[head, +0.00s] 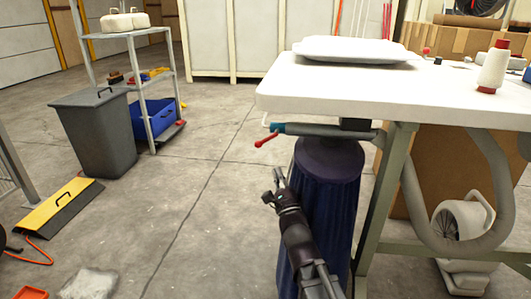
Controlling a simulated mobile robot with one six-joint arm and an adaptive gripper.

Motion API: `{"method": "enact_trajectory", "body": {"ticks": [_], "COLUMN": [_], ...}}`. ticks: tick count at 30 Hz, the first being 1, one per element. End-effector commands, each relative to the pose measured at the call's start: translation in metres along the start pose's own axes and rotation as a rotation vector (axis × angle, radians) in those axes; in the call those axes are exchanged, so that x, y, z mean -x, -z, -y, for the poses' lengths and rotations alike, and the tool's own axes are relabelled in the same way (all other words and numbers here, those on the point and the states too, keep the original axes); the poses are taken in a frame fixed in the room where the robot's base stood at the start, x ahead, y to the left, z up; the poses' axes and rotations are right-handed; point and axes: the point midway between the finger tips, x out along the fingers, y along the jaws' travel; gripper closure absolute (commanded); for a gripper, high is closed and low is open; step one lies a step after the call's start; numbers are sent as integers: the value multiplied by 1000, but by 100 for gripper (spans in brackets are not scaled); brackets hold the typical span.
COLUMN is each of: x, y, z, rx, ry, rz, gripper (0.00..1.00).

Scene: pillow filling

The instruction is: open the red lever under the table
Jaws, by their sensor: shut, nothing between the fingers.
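The red lever (267,138) sits under the left end of the white table (300,98). It joins a teal fitting (279,128) on a grey pipe that runs under the tabletop. My gripper (278,175) is below and slightly right of the lever, apart from it in the picture. Its fingers look close together and hold nothing. My arm reaches up from the bottom, in front of a dark blue fabric bag or column (335,190) hanging under the pipe. How far the gripper is from the lever in depth is hard to tell.
A table leg (383,190) and a thick grey hose (412,205) stand right of the bag. A grey bin (98,135) and shelf are left. The floor between is clear.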

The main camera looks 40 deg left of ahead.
Motion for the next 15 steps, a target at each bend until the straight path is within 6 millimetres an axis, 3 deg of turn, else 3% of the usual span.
{"method": "enact_trajectory", "body": {"ticks": [8,15], "x": [-17,-49], "y": [0,-1], "z": [1,1], "rx": [0,1], "ry": [-1,-1], "rz": [0,-1], "gripper": [100,100]}}
